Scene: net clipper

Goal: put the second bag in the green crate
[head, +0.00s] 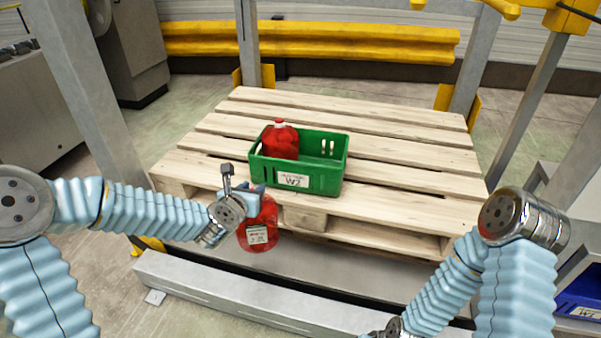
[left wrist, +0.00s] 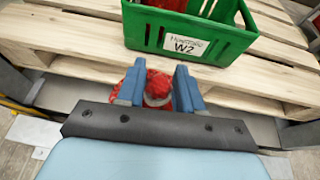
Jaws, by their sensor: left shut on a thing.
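The green crate (head: 325,180) stands on the wooden pallet, with a white label reading W2; it also shows in the left wrist view (left wrist: 230,45). One red net bag (head: 281,142) stands upright in the crate's left part; the right part looks empty. A second red bag (head: 258,232) with a white label hangs from my left gripper (head: 250,190), in front of the pallet's near edge and lower than the crate. In the left wrist view the blue fingers (left wrist: 157,88) are closed on the bag's gathered top. My right arm is at the lower right; its gripper is out of view.
The pallet (head: 400,160) has bare slats around the crate. Grey posts (head: 248,45) and a yellow guard rail (head: 310,42) stand at the back. A blue crate (head: 580,295) sits on a shelf at the far right.

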